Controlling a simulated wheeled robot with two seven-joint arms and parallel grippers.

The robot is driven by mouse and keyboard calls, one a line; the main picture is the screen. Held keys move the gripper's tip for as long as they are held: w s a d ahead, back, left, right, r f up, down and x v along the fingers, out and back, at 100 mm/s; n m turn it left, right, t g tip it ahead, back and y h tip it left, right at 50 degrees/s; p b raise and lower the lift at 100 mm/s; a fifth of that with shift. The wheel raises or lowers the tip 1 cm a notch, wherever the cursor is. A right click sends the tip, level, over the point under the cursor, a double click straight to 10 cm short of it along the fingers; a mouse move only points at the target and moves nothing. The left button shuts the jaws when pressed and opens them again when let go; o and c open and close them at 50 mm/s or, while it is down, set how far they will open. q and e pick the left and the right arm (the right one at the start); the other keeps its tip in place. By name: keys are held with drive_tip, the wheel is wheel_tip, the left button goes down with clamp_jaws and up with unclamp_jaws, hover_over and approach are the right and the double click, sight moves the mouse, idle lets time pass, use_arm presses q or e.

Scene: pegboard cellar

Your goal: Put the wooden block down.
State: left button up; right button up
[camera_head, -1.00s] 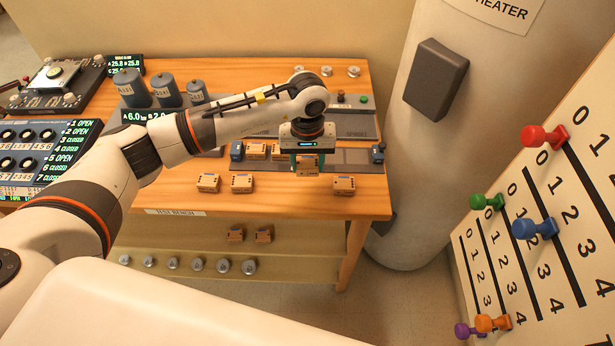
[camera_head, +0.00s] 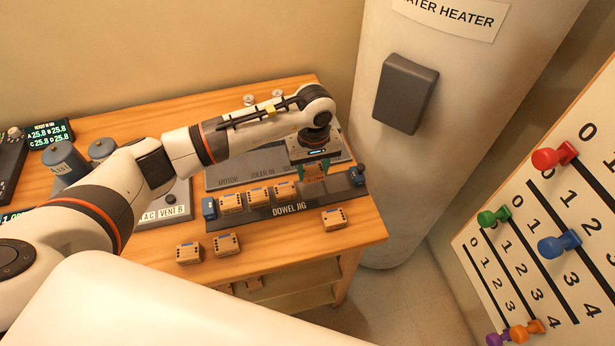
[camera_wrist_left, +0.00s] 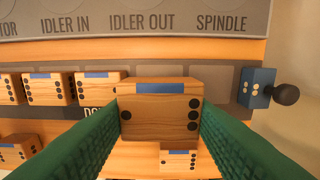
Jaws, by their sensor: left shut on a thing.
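My left gripper (camera_head: 313,170) is shut on a wooden block (camera_wrist_left: 160,108), which sits between its green fingers in the left wrist view. The block has black dots and a blue strip; in the head view the gripper mostly hides it. It is over the right part of the dark dowel jig (camera_head: 290,209), right of three similar blocks (camera_head: 257,197) standing in a row there. It looks larger than those in the wrist view, so it seems held above the jig; the exact gap cannot be told. My right gripper is not in view.
A blue end piece (camera_head: 208,208) closes the jig's left end; a blue piece with a dark knob (camera_wrist_left: 258,88) is at its right. Loose blocks lie in front, one (camera_head: 334,219) near the right. A grey labelled panel (camera_head: 235,176) lies behind. The water heater (camera_head: 380,180) stands right.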

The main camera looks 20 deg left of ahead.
sight(312, 190)
use_arm(q)
drive_tip(key=shift+d+f, duration=0.15)
drive_tip(key=shift+f, duration=0.75)
drive_tip(key=f, duration=0.1)
drive_tip(key=f+p, duration=0.1)
drive_tip(key=f, duration=0.1)
drive_tip(key=shift+a+f, duration=0.25)
drive_tip(key=shift+f, duration=0.35)
drive_tip(key=o, duration=0.6)
drive_tip(key=shift+o, duration=0.2)
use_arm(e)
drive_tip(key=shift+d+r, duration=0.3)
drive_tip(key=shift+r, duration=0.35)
use_arm(q)
drive_tip(key=shift+r, duration=0.1)
